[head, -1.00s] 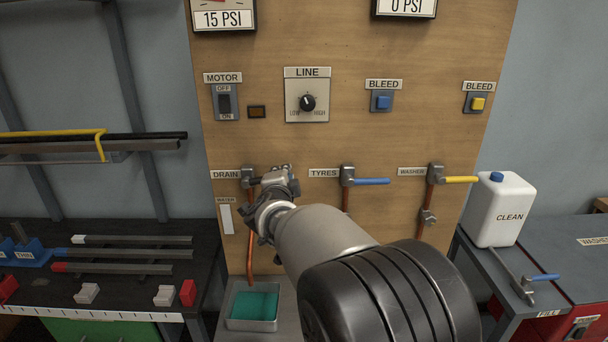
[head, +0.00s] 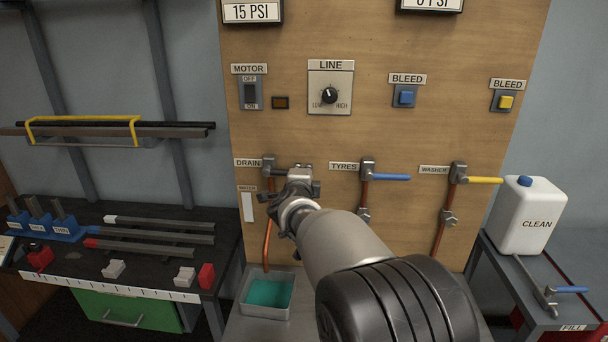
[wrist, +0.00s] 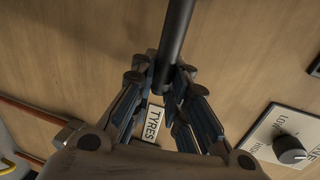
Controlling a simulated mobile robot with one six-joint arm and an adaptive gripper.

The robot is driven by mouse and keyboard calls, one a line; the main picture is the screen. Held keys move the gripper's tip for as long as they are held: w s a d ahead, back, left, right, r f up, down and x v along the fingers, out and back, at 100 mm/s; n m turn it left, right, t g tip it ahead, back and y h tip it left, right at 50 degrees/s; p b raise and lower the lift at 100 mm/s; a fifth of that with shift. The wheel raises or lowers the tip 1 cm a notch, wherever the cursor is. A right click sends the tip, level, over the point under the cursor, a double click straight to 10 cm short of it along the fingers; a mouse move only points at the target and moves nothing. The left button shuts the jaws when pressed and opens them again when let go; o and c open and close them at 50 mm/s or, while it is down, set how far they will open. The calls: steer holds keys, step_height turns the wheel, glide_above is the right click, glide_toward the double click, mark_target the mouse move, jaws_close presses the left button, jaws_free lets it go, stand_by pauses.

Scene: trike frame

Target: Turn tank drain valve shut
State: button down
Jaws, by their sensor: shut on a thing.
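The drain valve (head: 269,166) is a grey body on the wooden panel, to the right of the DRAIN label (head: 248,162). A copper pipe (head: 267,240) runs down from it. My gripper (head: 298,174) is just right of the valve body and hides most of the handle in the head view. A short dark part of the handle shows between them, pointing roughly sideways to the right. In the wrist view, the dark bar-like handle (wrist: 175,45) comes down from the top edge, and its end is between the fingers of my gripper (wrist: 166,80), which is shut on it.
A grey tray (head: 266,312) with teal liquid stands below the drain pipe. The tyres valve (head: 368,170) with a blue lever and the washer valve (head: 458,172) with a yellow lever are to the right. A white CLEAN jug (head: 530,215) stands at far right.

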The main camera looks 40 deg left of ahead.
steer(key=c, duration=1.6)
jaws_free()
steer(key=shift+s, duration=0.1)
steer(key=shift+o, duration=0.2)
steer(key=v, duration=1.2)
